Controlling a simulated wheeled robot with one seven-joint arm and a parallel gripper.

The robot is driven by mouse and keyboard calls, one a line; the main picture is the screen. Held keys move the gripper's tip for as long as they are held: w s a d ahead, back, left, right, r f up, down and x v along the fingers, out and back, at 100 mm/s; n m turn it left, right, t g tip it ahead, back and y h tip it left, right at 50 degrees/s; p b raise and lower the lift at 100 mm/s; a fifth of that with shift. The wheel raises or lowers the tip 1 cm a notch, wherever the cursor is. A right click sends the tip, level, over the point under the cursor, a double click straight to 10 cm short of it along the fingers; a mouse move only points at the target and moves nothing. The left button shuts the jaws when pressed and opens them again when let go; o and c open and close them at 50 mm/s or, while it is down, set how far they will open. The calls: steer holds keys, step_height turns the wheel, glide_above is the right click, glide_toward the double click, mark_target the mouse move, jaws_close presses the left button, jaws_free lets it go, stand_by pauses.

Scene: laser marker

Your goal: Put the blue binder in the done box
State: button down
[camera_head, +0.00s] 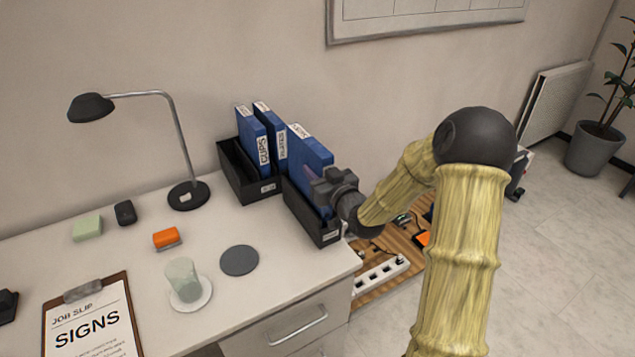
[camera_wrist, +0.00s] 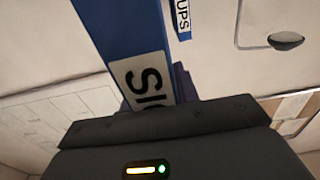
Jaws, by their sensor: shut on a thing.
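A blue binder (camera_head: 309,158) with a white label stands in or just above the right black box (camera_head: 324,231); I cannot tell whether its base touches the bottom. In the wrist view the binder (camera_wrist: 125,35) fills the upper middle, and its label shows "SI". My gripper (camera_head: 327,187) is shut on the binder's near side, and its fingertips are mostly hidden. The left black box (camera_head: 234,173) holds two blue binders, one marked "CUPS" (camera_head: 251,135) and one behind it (camera_head: 270,125). The small labels on both boxes are too small to read.
A clipboard (camera_head: 95,325) reading "JOB SLIP SIGNS" lies at the desk's front left. A lamp (camera_head: 178,140), a cup (camera_head: 183,277), a grey disc (camera_head: 239,261) and an orange item (camera_head: 166,237) stand left of the boxes. A power strip (camera_head: 380,277) lies right of the desk.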

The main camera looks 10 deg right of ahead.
steer(key=shift+f, duration=1.85)
steer(key=c, duration=1)
jaws_free()
steer(key=shift+c, duration=0.2)
steer(key=b+v, duration=0.1)
steer(key=v, duration=1.1)
